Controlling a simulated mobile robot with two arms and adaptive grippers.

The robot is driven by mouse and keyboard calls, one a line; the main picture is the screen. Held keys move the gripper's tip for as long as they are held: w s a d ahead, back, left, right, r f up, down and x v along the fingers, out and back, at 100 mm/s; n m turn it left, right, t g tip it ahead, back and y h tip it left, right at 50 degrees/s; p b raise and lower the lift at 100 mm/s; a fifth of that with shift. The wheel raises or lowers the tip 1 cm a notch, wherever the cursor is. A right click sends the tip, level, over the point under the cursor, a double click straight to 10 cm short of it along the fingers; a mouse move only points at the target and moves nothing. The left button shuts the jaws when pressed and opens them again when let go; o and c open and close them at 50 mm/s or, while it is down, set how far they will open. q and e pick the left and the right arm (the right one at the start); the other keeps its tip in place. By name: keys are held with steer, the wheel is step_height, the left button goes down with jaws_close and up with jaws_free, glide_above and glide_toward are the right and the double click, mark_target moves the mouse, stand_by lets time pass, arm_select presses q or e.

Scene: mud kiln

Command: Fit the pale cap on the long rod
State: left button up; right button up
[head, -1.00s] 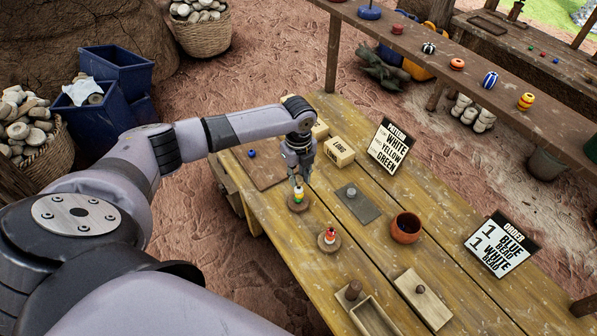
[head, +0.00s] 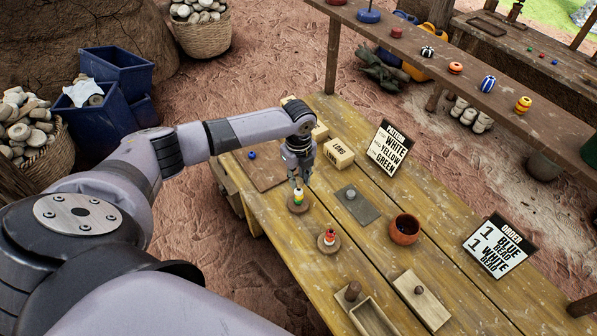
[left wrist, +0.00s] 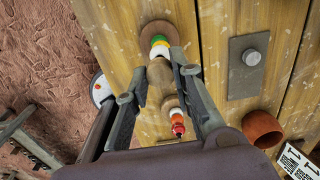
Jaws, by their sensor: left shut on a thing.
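My left gripper (head: 298,182) points down over the long rod's bead stack (head: 298,197) on a round wooden base at the table's left side. The stack is green at the bottom, then yellow, then white. In the left wrist view, the fingers (left wrist: 160,70) are shut on a tan, pale wooden piece, apparently the pale cap (left wrist: 159,73). It lines up over the white bead (left wrist: 159,52). I cannot tell whether cap and rod touch. The rod's tip is hidden. My right gripper is not in view.
A second rod with a red-topped stack (head: 329,237) stands nearby. A grey plate with a round knob (head: 356,205), a clay pot (head: 405,229), a box marked LONG (head: 339,153), a pattern card (head: 389,148) and an order card (head: 502,244) stand on the table (head: 370,262).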

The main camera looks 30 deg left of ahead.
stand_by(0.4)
arm_select(q)
steer(key=shift+f+b, duration=0.6)
steer(key=shift+f, duration=0.45)
stand_by(0.7)
steer(key=o, duration=0.8)
step_height(320, 180, up, 6)
steer(key=p, duration=0.5)
steer(key=shift+f, duration=0.2)
steer(key=shift+r, duration=1.25)
